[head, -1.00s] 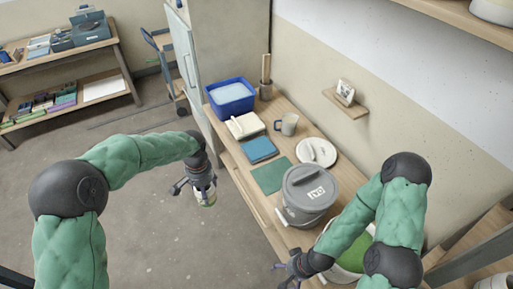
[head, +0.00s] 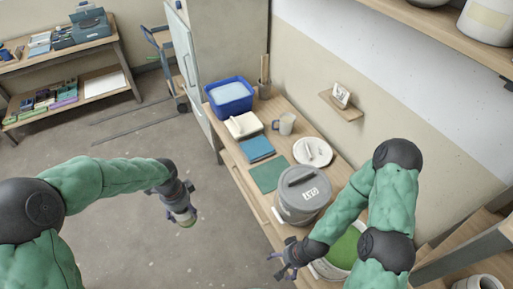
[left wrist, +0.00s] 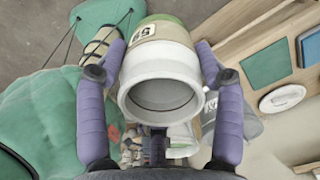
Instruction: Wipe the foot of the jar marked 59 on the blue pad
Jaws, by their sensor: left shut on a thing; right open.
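My left gripper (head: 180,211) is shut on the jar marked 59 (head: 187,222), over open floor left of the workbench. In the left wrist view the jar (left wrist: 160,55) sits between the two purple fingers, a pale ring-shaped end towards the camera, with a "59" label on its side and green at the far end. The blue pad (head: 257,148) lies on the bench, well apart from the jar. My right gripper (head: 284,260) is open beside the bucket of green glaze (head: 343,248).
A green pad (head: 268,176) lies nearer than the blue one. A grey lidded bucket (head: 302,198), a white lid (head: 312,152), a mug (head: 286,123), a cream cloth (head: 243,125) and a blue tub (head: 230,97) stand around the pads. The floor on the left is clear.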

